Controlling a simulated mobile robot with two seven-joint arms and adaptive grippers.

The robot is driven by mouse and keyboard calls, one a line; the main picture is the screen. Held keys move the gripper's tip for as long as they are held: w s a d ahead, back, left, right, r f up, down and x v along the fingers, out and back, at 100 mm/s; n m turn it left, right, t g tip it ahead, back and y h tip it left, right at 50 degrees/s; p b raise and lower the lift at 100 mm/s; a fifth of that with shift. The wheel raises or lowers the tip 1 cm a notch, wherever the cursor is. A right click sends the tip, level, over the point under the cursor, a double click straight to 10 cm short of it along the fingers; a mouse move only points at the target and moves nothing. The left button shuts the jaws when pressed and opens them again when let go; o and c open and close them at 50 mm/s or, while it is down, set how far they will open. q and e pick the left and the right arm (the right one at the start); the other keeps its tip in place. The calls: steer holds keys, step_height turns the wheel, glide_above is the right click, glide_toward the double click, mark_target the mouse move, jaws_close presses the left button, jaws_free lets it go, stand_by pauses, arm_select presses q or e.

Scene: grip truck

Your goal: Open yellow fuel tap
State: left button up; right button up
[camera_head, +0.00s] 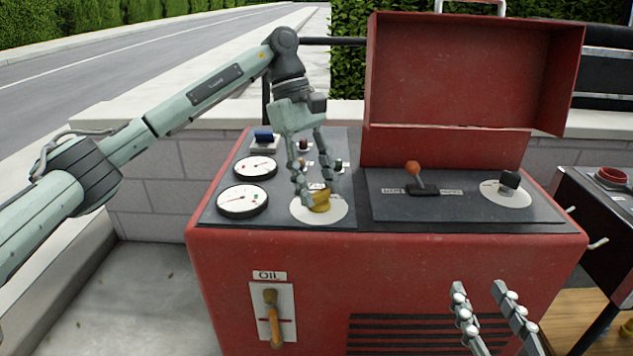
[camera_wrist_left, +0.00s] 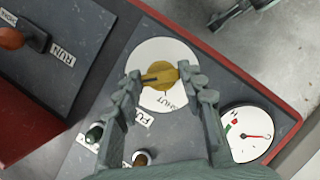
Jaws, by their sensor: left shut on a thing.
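The yellow fuel tap (camera_head: 320,200) sits on a round white dial (camera_head: 302,212) at the front of the red machine's left panel. My left gripper (camera_head: 317,200) reaches down over it, with its fingers on either side of the tap. In the left wrist view the tap (camera_wrist_left: 163,75) lies between the fingertips of the left gripper (camera_wrist_left: 165,82), and part of a label reading "HUT" shows on the dial (camera_wrist_left: 150,50). My right gripper (camera_head: 490,292) is low in front of the machine, its two fingers spread apart with nothing between them.
Two gauges (camera_head: 243,200) and a blue switch (camera_head: 263,136) are left of the tap. An orange-knobbed lever (camera_head: 413,170) and a black knob (camera_head: 510,180) are on the right panel, under the raised red lid (camera_head: 470,70). An oil handle (camera_head: 273,315) is on the front.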

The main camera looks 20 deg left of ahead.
stand_by(0.4)
arm_select(q)
steer(key=o, duration=1.2)
steer(key=shift+c, duration=0.2)
steer(key=v, duration=1.2)
